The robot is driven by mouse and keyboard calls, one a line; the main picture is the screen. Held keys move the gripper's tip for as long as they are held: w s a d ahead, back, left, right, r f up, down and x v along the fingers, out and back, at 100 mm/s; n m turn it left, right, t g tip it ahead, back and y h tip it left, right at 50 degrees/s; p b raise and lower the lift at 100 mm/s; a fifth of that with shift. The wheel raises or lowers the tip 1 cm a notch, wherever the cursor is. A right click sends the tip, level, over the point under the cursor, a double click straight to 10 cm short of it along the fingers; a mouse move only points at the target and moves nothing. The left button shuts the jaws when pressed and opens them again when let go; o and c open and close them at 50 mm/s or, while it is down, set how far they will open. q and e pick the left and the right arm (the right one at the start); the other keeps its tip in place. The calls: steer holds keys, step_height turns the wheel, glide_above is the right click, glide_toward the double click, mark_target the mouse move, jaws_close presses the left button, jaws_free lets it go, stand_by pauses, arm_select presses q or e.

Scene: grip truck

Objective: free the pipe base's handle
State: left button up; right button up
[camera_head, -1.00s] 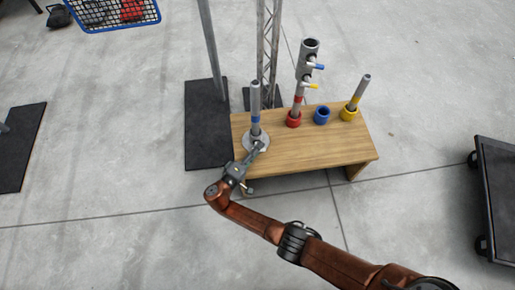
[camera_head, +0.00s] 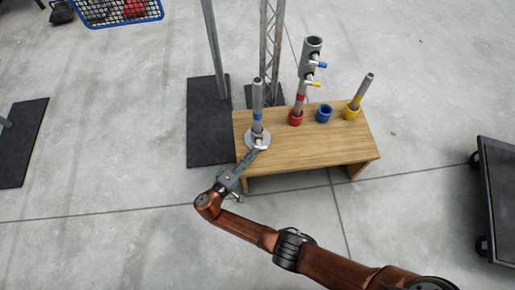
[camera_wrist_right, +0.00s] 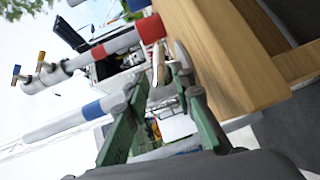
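The pipe base (camera_head: 250,143) is a grey disc at the left end of a wooden bench (camera_head: 306,152). A grey pipe (camera_head: 257,96) with a blue band stands upright in it. Its small pale handle (camera_head: 262,147) sticks out at the disc's front right edge. My right gripper (camera_head: 249,158) is just in front of the disc, tips close to the handle. In the right wrist view its green fingers (camera_wrist_right: 160,88) are spread, with no handle clamped between them; the disc's edge is just beyond the tips. My left gripper is not in view.
On the bench stand a red holder (camera_head: 295,118) with a tall pipe, an empty blue holder (camera_head: 323,113) and a yellow holder (camera_head: 350,112) with a pipe. Metal stands rise behind. A dark cart (camera_head: 502,190) is at the right. Floor in front is clear.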

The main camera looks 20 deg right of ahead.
steer(key=v, duration=0.6)
steer(key=shift+s+a, duration=0.1)
steer(key=shift+a, duration=0.05)
stand_by(0.3)
